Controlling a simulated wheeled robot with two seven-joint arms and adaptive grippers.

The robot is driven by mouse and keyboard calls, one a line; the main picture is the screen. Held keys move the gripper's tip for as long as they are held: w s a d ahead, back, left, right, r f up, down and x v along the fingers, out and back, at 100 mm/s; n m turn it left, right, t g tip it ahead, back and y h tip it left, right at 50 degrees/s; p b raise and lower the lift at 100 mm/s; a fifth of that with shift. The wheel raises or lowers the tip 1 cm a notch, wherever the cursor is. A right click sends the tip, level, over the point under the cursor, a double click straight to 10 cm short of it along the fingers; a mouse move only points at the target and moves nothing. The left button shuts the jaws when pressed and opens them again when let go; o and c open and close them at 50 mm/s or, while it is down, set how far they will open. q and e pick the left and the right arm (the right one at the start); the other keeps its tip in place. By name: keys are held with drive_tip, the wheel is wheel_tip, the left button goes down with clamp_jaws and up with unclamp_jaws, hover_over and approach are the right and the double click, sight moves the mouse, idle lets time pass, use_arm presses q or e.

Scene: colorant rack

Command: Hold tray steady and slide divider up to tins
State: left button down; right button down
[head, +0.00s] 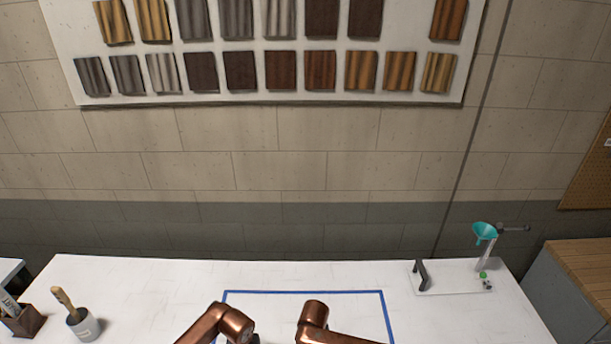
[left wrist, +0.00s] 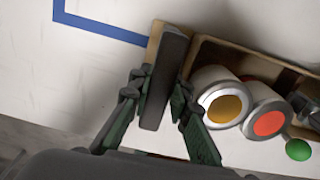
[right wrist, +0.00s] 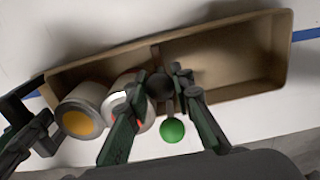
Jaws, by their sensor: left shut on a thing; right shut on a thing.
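A brown tray (right wrist: 225,95) shows in the right wrist view and partly in the left wrist view (left wrist: 205,45). My left gripper (left wrist: 158,92) is shut on a dark upright handle (left wrist: 168,70) at the tray's left end. A yellow-topped tin (left wrist: 226,105) and a red-topped tin (left wrist: 267,122) stand side by side in the tray. My right gripper (right wrist: 160,76) is shut on a dark knob (right wrist: 159,87) at the divider (right wrist: 156,54), close beside the red-topped tin. My fingers partly hide that tin and the divider. The tray is out of the head view.
A green ball (right wrist: 172,131) sits just in front of the tray. The tray's right compartment is empty. Blue tape (head: 300,292) marks the white table. A brush pot (head: 83,325) stands at left, and a teal funnel stand (head: 484,232) at back right.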

use_arm(q)
drive_tip(key=shift+d, duration=0.15)
use_arm(e)
drive_tip(key=shift+a, duration=0.4)
drive_tip(key=shift+s+a, duration=0.1)
drive_tip(key=shift+a, duration=0.55)
drive_tip(key=c, duration=1.6)
unclamp_jaws()
drive_tip(key=shift+d, duration=0.1)
drive_tip(key=shift+r, duration=0.4)
wheel_tip(320, 180, up, 11)
